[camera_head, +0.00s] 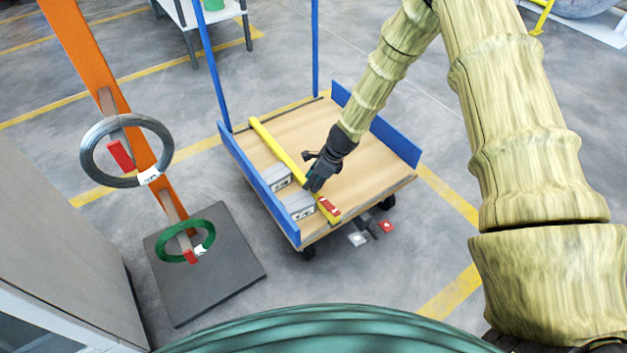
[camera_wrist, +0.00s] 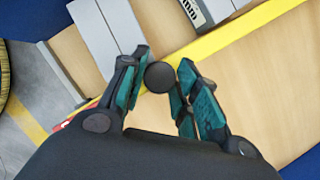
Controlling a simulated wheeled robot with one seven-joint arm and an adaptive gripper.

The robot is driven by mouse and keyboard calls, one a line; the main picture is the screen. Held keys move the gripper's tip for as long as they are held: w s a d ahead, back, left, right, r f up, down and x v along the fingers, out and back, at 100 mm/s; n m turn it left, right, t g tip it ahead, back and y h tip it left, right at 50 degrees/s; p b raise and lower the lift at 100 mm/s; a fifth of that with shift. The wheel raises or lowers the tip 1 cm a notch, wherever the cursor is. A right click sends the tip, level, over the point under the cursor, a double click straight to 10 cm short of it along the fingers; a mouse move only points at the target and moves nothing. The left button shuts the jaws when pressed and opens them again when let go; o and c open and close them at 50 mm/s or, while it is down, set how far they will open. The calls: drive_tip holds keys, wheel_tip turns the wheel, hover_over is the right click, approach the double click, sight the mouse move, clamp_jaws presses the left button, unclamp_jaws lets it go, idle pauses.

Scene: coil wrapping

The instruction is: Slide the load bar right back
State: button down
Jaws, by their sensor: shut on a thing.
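The yellow load bar (camera_head: 275,147) lies lengthwise across the wooden deck of the cart (camera_head: 372,178), with a red end at the front edge. Two grey boxes (camera_head: 276,177) (camera_head: 299,205) sit on the deck left of the bar, by the blue left side rail. My gripper (camera_head: 313,183) is at the bar's front half. In the wrist view my gripper (camera_wrist: 160,85) is shut on a round black knob (camera_wrist: 159,76) on the load bar (camera_wrist: 222,38). The fingers hide part of the bar.
Blue side rails (camera_head: 395,139) flank the deck, and blue posts (camera_head: 315,45) stand at its back. The deck right of the bar is clear. An orange rack (camera_head: 90,60) at left holds a grey coil (camera_head: 88,150) and a green coil (camera_head: 167,241). Small items lie by the cart's front.

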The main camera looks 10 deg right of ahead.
drive_tip(key=shift+w+d+r+p, duration=0.15)
drive_tip(key=shift+d+p, duration=0.15)
drive_tip(key=shift+d, duration=0.2)
drive_tip(key=w+d+p, duration=0.1)
drive_tip(key=d, duration=0.3)
drive_tip(key=w+d+p, duration=0.2)
drive_tip(key=d, duration=0.2)
drive_tip(key=w+d+p, duration=0.1)
drive_tip(key=d, duration=0.4)
drive_tip(key=shift+w+p, duration=0.4)
drive_tip(key=w+d, duration=0.2)
drive_tip(key=d, duration=0.3)
drive_tip(key=w+d+b, duration=0.1)
drive_tip(key=w+d, duration=0.1)
drive_tip(key=d, duration=0.4)
drive_tip(key=w+d, duration=0.2)
drive_tip(key=d, duration=0.4)
drive_tip(key=shift+w+d+f, duration=0.1)
drive_tip(key=shift+d+f, duration=0.1)
drive_tip(key=shift+d, duration=0.05)
drive_tip(key=shift+w+d+r+b, duration=0.1)
drive_tip(key=shift+b, duration=0.2)
drive_tip(key=shift+d, duration=0.1)
drive_tip(key=c, duration=1.1)
unclamp_jaws()
drive_tip(key=v, duration=1.2)
